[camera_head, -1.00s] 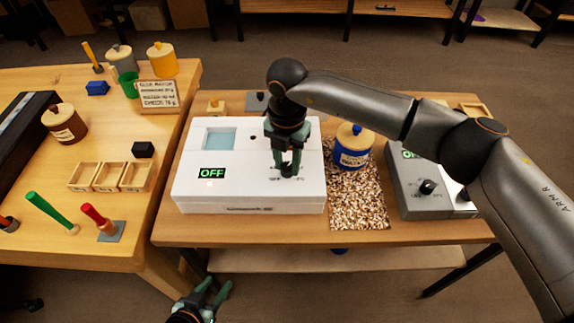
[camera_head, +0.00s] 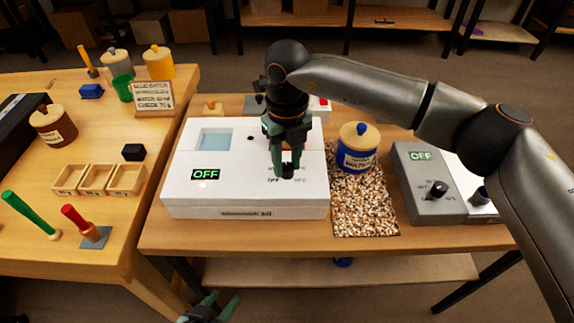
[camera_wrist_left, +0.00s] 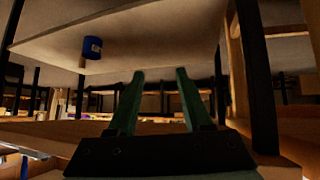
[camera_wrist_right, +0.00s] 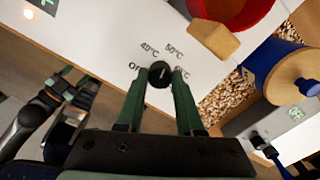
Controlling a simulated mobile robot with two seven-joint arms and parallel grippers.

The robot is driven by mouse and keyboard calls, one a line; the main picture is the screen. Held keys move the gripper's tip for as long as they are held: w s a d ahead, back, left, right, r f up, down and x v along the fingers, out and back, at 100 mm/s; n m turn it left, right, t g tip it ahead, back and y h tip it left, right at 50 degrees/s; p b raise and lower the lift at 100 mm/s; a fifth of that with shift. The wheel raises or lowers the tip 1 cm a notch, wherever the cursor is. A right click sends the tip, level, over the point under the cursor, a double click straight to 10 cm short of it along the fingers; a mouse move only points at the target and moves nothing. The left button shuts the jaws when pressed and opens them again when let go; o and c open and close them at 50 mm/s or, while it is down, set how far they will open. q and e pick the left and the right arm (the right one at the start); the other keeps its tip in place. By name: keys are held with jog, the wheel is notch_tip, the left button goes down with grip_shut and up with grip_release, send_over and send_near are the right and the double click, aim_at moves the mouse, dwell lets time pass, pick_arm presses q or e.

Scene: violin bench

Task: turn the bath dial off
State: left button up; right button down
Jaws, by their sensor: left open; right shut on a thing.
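The white bath (camera_head: 240,190) stands on the right-hand table, with a bluish window and a green display (camera_head: 205,174) reading OFF. Its black dial (camera_wrist_right: 159,74) sits on the top face, among printed labels OFF, 40, 50 and 60 °C. My right gripper (camera_head: 287,170) points down over the bath's right part and is shut on the dial; in the right wrist view its fingers (camera_wrist_right: 159,88) are on either side of the knob. The dial's exact pointing direction is hard to read. My left gripper (camera_head: 224,297) is open and empty, low in front of the table.
A blue jar with a yellow lid (camera_head: 358,150) stands on a speckled mat (camera_head: 365,210) right of the bath. A grey device (camera_head: 425,190) with its own knob and OFF display is further right. The left table holds jars, small wooden trays (camera_head: 98,180) and coloured-handled tools.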

jog(key=shift+n+b, duration=0.35)
jog(key=shift+n, duration=0.65)
jog(key=n+b, duration=0.1)
jog(key=n, duration=0.1)
jog(key=shift+n, duration=0.3)
jog(key=n, duration=0.3)
jog(key=shift+n+b, duration=0.35)
jog(key=shift+n, duration=0.05)
jog(key=n, duration=0.2)
jog(key=shift+n, duration=0.3)
jog(key=n, duration=0.4)
jog(key=shift+n+b, duration=0.3)
jog(key=shift+b, duration=0.05)
jog(key=n, duration=0.3)
jog(key=shift+n, duration=0.4)
pick_arm(q)
jog(key=shift+w+d+f, duration=0.1)
jog(key=shift+d+f, duration=0.25)
jog(key=shift+f, duration=0.2)
jog(key=shift+w+d+f, duration=0.1)
jog(key=shift+d+f, duration=0.25)
jog(key=shift+f, duration=0.2)
pick_arm(e)
jog(key=shift+n, duration=0.7)
pick_arm(q)
jog(key=shift+w+r, duration=0.15)
jog(key=shift+w, duration=0.05)
